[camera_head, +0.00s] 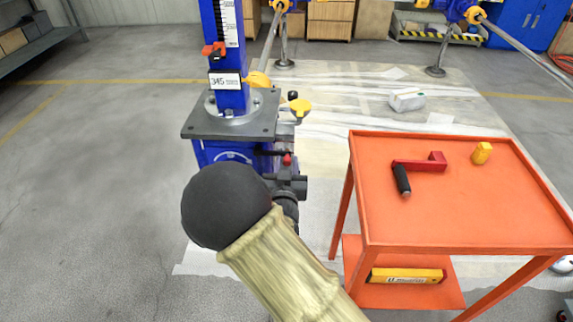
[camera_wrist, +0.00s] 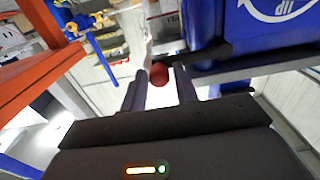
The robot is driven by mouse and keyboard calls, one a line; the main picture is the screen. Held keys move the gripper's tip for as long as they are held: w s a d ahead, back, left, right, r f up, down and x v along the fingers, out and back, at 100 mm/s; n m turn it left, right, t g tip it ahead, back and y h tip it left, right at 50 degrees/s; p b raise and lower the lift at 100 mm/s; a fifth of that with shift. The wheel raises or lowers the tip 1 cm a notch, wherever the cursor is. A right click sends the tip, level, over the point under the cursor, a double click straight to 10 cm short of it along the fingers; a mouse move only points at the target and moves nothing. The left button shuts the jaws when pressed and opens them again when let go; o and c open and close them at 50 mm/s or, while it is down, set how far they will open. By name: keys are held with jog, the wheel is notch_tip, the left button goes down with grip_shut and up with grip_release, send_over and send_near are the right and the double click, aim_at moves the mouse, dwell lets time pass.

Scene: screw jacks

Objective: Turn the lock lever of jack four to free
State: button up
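The jack (camera_head: 229,105) in front of me has a blue column, a grey top plate and a blue housing, which also shows in the wrist view (camera_wrist: 265,35). Its lock lever is a dark bar with a red knob (camera_head: 287,160), below the plate on the right side. In the wrist view the bar (camera_wrist: 208,54) runs from the housing to the red knob (camera_wrist: 158,73). My gripper (camera_wrist: 160,82) is open, with one finger on each side of the knob and visible gaps. In the head view my arm hides part of the jack's lower body. I cannot read a jack number.
An orange cart (camera_head: 450,215) stands close on the right, carrying a red crank with a black handle (camera_head: 418,170) and a small yellow piece (camera_head: 481,153). A yellow level (camera_head: 404,276) lies on its lower shelf. Floor left of the jack is clear.

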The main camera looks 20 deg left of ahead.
grip_shut()
jog(key=shift+f, duration=0.15)
jog(key=s+a+f+m+b, duration=0.2)
jog(key=a+f+m+b, duration=0.6)
jog(key=m+b, duration=1)
jog(key=shift+a+f+b, duration=0.15)
jog(key=shift+f+b, duration=0.1)
jog(key=shift+b, duration=2.8)
jog(key=shift+o, duration=1.7)
grip_release()
